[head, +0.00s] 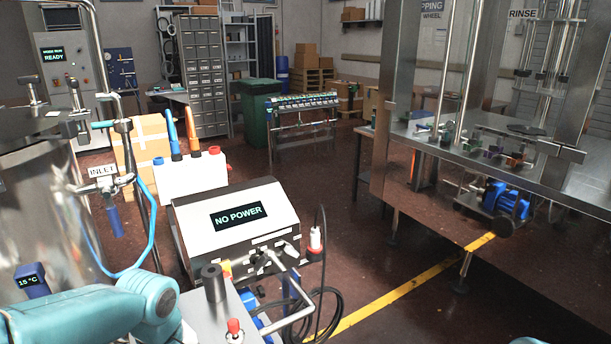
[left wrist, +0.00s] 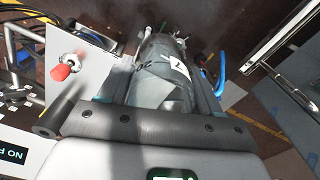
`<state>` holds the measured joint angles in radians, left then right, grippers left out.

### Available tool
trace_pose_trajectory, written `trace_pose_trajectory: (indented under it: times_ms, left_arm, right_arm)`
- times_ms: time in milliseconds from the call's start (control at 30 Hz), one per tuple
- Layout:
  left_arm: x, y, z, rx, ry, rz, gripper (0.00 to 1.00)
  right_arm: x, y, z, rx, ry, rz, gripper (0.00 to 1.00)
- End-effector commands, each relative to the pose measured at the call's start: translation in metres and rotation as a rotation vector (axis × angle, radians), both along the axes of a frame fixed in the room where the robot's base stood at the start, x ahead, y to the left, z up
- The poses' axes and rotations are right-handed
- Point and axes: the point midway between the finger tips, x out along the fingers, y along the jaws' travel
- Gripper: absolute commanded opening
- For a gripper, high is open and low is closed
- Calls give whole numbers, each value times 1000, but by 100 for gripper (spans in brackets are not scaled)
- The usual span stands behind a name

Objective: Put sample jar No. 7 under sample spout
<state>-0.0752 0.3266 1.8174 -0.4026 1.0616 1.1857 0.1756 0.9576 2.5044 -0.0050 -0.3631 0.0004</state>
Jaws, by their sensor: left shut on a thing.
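In the left wrist view, my left gripper (left wrist: 162,84) is shut on a grey, see-through sample jar (left wrist: 158,66). A white label with a dark "7" shows on the jar's side. The jar lies between the two fingers, its far end pointing away from the wrist, and its lower part is hidden by the gripper. In the head view only my teal left arm shows at the bottom left; the gripper and jar are out of frame. I cannot pick out the sample spout for certain. My right gripper is in neither view.
A steel tank (head: 38,215) with an INLET sign stands at the left. A console reading NO POWER (head: 238,216) is at the centre. In front of it are a red knob (head: 234,328) and a bent metal pipe (head: 300,290). Open floor with a yellow line (head: 400,290) lies right.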

Motion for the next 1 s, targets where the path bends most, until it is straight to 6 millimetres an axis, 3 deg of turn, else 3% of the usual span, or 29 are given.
trace_pose_trajectory:
  times_ms: [100, 200, 400, 600, 1000]
  left_arm:
    - [1, -13, -32, -1, 6, -247, 33]
    - [5, -21, -51, -1, 3, -479, 33]
    - [17, -29, -60, -1, -2, -805, 33]
    - [20, -30, -59, 0, -3, -903, 33]
    - [20, -30, -59, -1, -2, -903, 33]
  right_arm:
    - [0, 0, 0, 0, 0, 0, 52]
    - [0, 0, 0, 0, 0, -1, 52]
    - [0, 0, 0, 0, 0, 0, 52]
    - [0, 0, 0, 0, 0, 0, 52]
    - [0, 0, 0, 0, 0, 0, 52]
